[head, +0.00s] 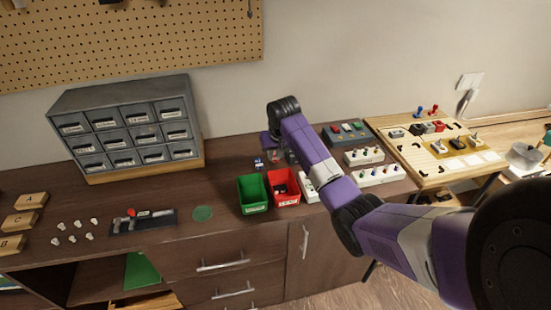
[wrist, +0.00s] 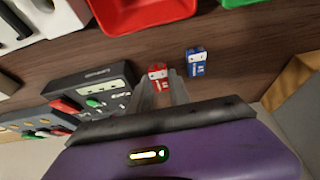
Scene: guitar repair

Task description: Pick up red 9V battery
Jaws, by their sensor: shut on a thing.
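The red 9V battery (wrist: 157,74) shows in the wrist view, between the tips of the two grey fingers of my gripper (wrist: 160,83). My gripper is shut on it. Whether the battery touches the bench top or hangs just above it, I cannot tell. In the head view my gripper (head: 273,156) is small and partly hidden by my arm, behind the red and green bins.
A blue battery (wrist: 196,62) stands close to the right of the red one in the wrist view. The red bin (head: 284,184) and green bin (head: 252,193) stand in front. A grey box with switches (head: 346,133) is to the right, drawers (head: 128,129) to the left.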

